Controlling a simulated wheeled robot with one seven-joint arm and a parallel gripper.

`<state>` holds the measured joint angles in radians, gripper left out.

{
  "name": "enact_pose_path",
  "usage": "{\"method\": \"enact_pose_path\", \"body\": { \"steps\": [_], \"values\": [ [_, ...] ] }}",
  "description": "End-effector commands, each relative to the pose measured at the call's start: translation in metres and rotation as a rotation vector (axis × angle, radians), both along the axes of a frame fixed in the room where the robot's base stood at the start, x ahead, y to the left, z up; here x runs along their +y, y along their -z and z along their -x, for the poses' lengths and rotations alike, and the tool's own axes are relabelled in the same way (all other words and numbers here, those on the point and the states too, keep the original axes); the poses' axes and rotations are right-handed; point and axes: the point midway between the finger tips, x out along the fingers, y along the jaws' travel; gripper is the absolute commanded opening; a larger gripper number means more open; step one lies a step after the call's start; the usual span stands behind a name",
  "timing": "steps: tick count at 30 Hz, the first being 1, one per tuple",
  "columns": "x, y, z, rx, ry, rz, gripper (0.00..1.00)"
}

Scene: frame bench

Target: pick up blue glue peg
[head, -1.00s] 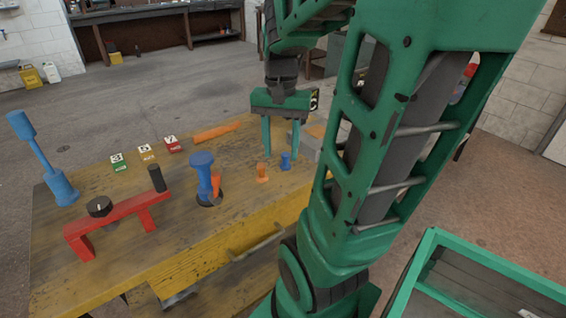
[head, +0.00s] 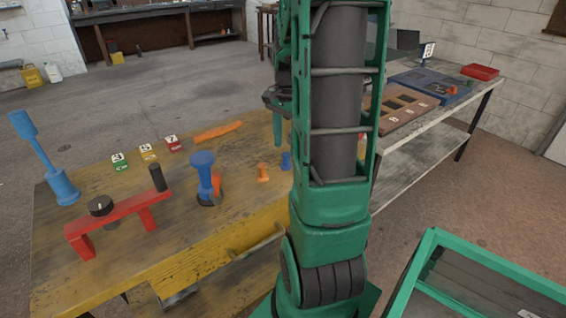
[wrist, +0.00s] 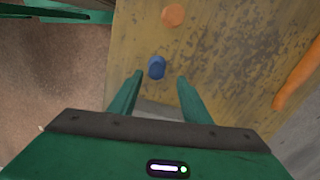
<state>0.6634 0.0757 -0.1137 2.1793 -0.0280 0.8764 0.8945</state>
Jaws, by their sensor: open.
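The small blue glue peg (head: 286,161) stands on the yellow bench top (head: 240,152), just left of my arm in the head view. In the wrist view the blue peg (wrist: 156,68) lies ahead of my gripper (wrist: 156,78), in line with the gap between its two green fingers. The fingers are apart with nothing between them. I cannot tell how high they are above the bench. In the head view my arm hides most of the gripper; one finger shows behind the peg.
A small orange peg (head: 263,172) stands close to the blue one. A large blue piece (head: 203,175), a red bracket (head: 118,217), number blocks (head: 148,152) and an orange bar (head: 218,131) are farther left. A second table (head: 420,145) is at the right.

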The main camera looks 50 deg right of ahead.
Motion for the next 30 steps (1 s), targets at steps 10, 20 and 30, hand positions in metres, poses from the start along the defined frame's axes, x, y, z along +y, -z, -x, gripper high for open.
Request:
{"method": "enact_pose_path", "body": {
  "steps": [10,20,30],
  "values": [
    [0.009,0.043,0.006,0.004,0.000,-0.003,0.44],
    [0.008,0.050,0.005,0.001,-0.001,-0.001,0.44],
    [0.009,0.051,0.006,0.002,0.000,-0.001,0.05]
  ]
}}
